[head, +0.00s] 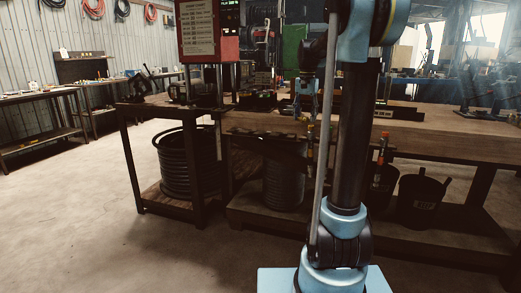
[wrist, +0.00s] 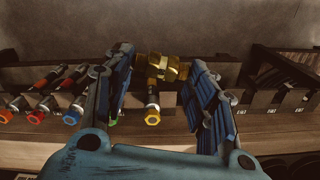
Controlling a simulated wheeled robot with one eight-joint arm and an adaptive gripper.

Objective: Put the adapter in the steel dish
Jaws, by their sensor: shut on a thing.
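In the wrist view my gripper (wrist: 160,66) is shut on the adapter (wrist: 164,67), a brass-coloured fitting with hexagonal and ribbed sections. The adapter lies crosswise between the two blue-padded fingers, above the bench, with a rack of fittings behind and below it. I cannot make out the steel dish in either view.
Several hose ends with coloured hex tips sit in the rack, including a yellow one (wrist: 152,115) and a red one (wrist: 36,117). Dark slotted holders (wrist: 285,92) stand at the right. The wooden workbench (head: 440,128) is cluttered; black buckets (head: 417,200) stand below it.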

